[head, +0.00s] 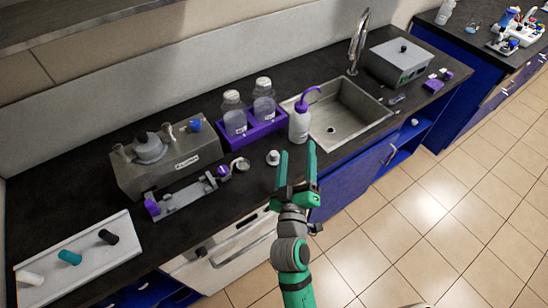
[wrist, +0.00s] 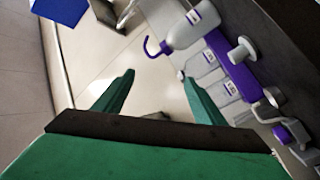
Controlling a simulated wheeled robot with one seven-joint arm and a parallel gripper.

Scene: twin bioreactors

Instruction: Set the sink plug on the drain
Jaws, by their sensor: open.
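A small pale knobbed piece, which looks like the sink plug (head: 273,157), stands on the dark counter in front of the purple rack. It also shows in the wrist view (wrist: 242,48), right of the fingers. The steel sink (head: 365,107) is farther right, with the drain (head: 331,129) a small dark spot on its floor. My gripper (head: 297,149) is open and empty. In the head view it appears just right of the plug, over the counter's front edge. In the wrist view (wrist: 157,78) the space between the fingers shows only floor or cabinet front.
A wash bottle with a purple spout (head: 299,125) stands between plug and sink. The purple rack (head: 262,137) holds two clear bottles. A grey machine (head: 185,160) and a clamp-like fixture (head: 190,197) are left. A faucet (head: 358,45) rises behind the sink.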

